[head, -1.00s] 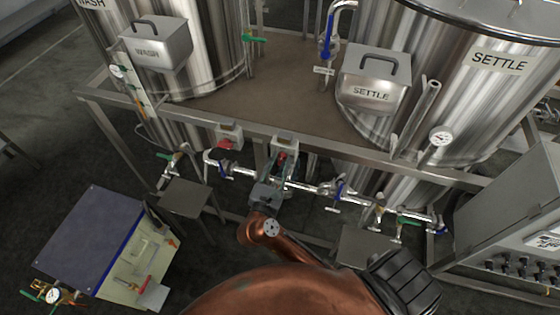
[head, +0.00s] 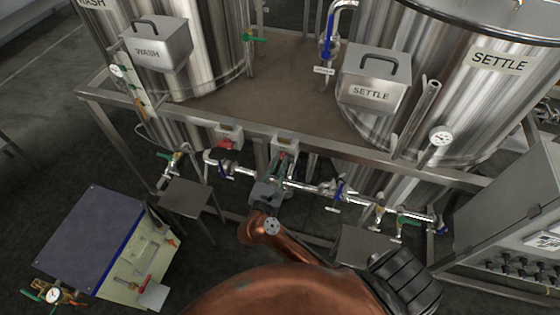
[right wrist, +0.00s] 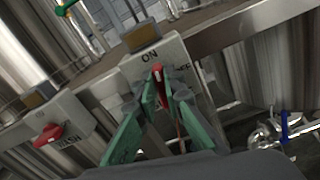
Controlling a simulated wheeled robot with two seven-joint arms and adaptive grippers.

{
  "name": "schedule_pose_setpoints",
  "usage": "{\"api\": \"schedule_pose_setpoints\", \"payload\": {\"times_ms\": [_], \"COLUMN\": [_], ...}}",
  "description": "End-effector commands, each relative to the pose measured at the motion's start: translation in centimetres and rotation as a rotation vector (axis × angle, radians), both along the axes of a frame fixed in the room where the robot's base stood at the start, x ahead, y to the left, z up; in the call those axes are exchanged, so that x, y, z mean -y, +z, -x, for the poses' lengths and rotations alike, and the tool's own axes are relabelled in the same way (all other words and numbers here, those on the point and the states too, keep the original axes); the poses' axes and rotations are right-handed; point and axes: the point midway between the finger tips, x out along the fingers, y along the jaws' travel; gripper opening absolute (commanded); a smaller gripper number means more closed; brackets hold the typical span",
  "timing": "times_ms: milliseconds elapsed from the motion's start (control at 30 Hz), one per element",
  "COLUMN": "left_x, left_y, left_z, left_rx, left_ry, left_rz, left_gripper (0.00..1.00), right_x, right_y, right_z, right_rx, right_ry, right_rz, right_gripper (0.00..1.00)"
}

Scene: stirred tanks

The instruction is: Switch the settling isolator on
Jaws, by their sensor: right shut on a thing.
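The settling isolator (head: 286,140) is a pale box with a red handle on the frame rail, below the tank marked SETTLE. My right gripper (head: 280,161) is at its front, shut on the red handle. In the right wrist view the green fingers of the gripper (right wrist: 160,96) stand either side of the red handle (right wrist: 158,73). The handle points up toward the word ON on the isolator box (right wrist: 178,50). The label beside it is partly hidden by the fingers. My left gripper is not in view.
A second isolator (head: 229,135), for the wash tank, sits to the left on the same rail; its red handle (right wrist: 47,135) lies sideways. Pipes with blue and green valve handles (head: 338,190) run below. A small grey stand (head: 186,197) is at lower left.

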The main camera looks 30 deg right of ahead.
Motion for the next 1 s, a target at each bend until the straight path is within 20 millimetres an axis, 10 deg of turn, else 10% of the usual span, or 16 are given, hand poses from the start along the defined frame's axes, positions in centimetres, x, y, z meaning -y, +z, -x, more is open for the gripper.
{"api": "schedule_pose_setpoints", "payload": {"times_ms": [633,1000], "left_x": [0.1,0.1], "left_y": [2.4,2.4], "left_z": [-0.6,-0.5], "left_rx": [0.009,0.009], "left_ry": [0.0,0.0], "left_rz": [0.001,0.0], "left_gripper": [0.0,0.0], "right_x": [-0.2,-0.2], "right_y": [0.0,0.0], "right_z": [-0.2,-0.2], "right_rx": [-0.166,-0.166], "right_ry": [0.001,0.0], "right_rz": [0.142,0.142], "right_gripper": [0.0,0.27]}}
